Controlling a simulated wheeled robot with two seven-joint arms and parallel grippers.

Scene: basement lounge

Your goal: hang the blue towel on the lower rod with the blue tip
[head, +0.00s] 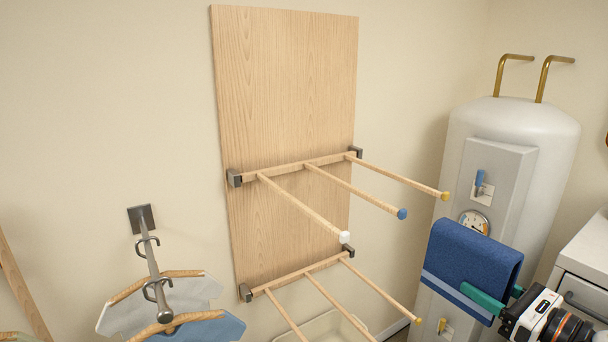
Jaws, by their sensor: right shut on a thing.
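The blue towel (468,254) with a light stripe near its lower edge hangs folded at the right. My right gripper (490,300) is shut on it near its lower right side, with teal fingers showing. A wooden board on the wall bears two rails of rods. The lower rail (296,274) carries a left rod (285,313), a middle rod (338,305) and a right rod (380,292) with a yellow tip (417,321). The tips of the left and middle lower rods are cut off by the bottom edge. The towel is apart from the rods. My left gripper is out of view.
The upper rods end in a white tip (344,237), a blue tip (402,213) and a yellow tip (445,196). A white tank (540,150) stands behind the towel. A hanger rack (153,265) is at left; a pale bin (325,327) is below the rods.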

